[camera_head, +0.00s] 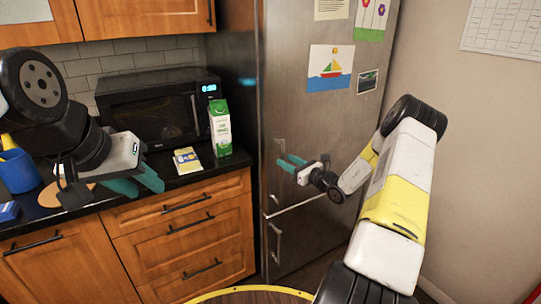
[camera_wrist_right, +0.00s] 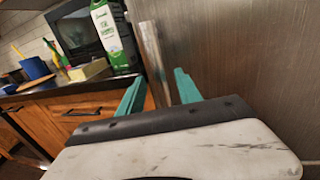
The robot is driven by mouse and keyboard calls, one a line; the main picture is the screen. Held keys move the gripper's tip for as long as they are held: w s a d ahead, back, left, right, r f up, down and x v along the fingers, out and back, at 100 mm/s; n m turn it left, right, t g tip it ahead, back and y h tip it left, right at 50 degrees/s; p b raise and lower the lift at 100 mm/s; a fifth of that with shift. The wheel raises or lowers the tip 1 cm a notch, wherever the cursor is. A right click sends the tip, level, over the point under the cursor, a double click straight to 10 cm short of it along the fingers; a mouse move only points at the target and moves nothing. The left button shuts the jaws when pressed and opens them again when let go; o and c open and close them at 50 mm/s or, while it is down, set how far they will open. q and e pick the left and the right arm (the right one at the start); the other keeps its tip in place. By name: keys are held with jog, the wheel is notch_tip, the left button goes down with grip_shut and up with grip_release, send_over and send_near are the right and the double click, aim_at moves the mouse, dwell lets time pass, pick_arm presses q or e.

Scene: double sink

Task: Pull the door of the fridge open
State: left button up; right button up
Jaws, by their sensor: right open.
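The tall steel fridge (camera_head: 295,90) stands at centre right, its upper door shut. Its vertical upper handle (camera_head: 279,150) is on the door's left side, and my right gripper (camera_head: 285,163) is there with its teal fingers apart. In the right wrist view the metal handle bar (camera_wrist_right: 153,60) shows between the open fingers of my right gripper (camera_wrist_right: 160,90); the bar's lower part is hidden by my gripper. I cannot tell whether the fingers touch it. My left gripper (camera_head: 138,184) hangs in front of the counter at the left, fingers apart, holding nothing visible.
A black microwave (camera_head: 155,112), a green-white carton (camera_head: 220,128) and a yellow box (camera_head: 187,160) stand on the dark counter left of the fridge. Wooden drawers (camera_head: 185,230) are below. A lower fridge handle (camera_head: 275,243) is beneath the upper door. A wall (camera_head: 450,110) is at right.

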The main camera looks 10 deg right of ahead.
jog(key=x, duration=0.3)
jog(key=shift+w+a, duration=0.15)
jog(key=shift+w, duration=0.05)
jog(key=shift+c, duration=0.2)
grip_shut()
dwell(1.1)
